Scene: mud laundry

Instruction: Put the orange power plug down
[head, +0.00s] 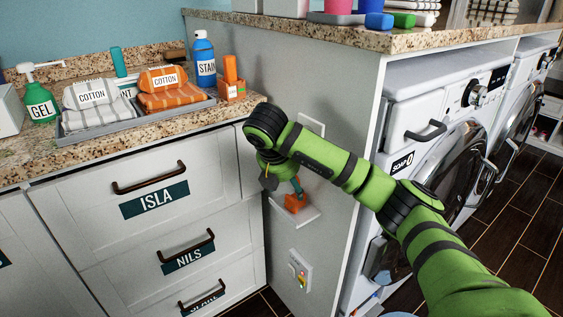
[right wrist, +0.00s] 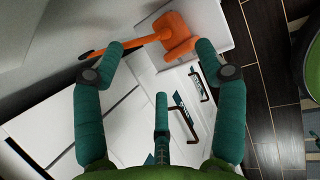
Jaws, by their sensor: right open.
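The orange power plug (head: 296,203) rests on a small white shelf (head: 310,214) on the side panel of the counter. In the right wrist view the plug (right wrist: 178,38) lies just past my fingertips, its orange stem pointing left to a dark end. In the head view the right gripper (head: 280,182) points down over the plug, partly hidden by my green wrist. I cannot tell whether a finger touches the plug. My left gripper is in neither view.
A wall outlet (head: 300,270) sits on the panel below the shelf. Washing machines (head: 430,120) stand at right.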

